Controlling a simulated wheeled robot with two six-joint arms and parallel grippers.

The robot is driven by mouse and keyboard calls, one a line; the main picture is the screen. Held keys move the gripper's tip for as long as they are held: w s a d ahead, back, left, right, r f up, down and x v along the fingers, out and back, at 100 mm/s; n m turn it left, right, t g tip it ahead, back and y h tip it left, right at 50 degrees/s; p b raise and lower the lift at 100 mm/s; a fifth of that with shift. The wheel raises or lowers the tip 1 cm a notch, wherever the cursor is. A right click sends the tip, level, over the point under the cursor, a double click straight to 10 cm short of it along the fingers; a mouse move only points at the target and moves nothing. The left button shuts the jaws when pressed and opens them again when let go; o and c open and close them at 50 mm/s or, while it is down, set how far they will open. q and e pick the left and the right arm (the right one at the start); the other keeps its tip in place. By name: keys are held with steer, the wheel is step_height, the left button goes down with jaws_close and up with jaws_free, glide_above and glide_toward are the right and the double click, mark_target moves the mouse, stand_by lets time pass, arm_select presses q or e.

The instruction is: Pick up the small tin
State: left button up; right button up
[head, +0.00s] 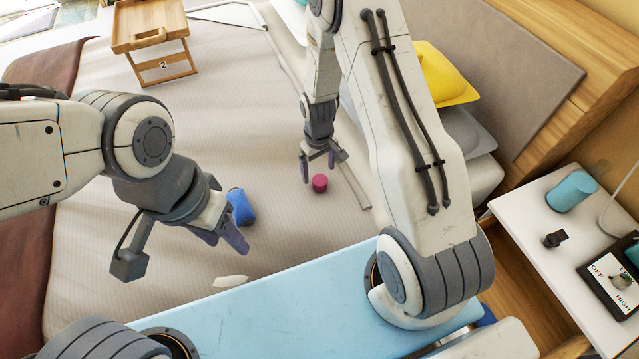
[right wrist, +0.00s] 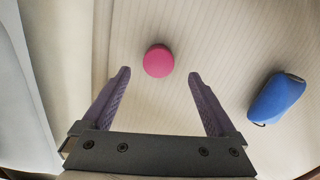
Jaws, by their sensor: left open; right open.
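The small tin (head: 320,183) is a short, round, pink-red tin on the light striped bed cover. My right gripper (head: 318,160) is open and empty, pointing down close to the tin. In the right wrist view the tin (right wrist: 158,60) shows just past the open fingertips (right wrist: 159,74), roughly centred between them. I cannot tell the exact height of the fingers above the cover. My left gripper (head: 222,238) appears open and empty over the bed, left of the tin and near a blue object.
The blue rounded object (head: 240,207) lies left of the tin; it also shows in the right wrist view (right wrist: 277,97). A wooden bed tray (head: 150,38) stands at the back left. A white nightstand (head: 520,225) holds a teal cylinder (head: 571,191).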

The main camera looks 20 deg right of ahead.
mark_target(320, 180)
steer(key=shift+s+d+f, duration=0.1)
steer(key=shift+d+f, duration=0.05)
steer(key=shift+f, duration=2.6)
steer(key=c, duration=1.4)
steer(key=shift+c, duration=0.2)
steer(key=shift+r, duration=0.15)
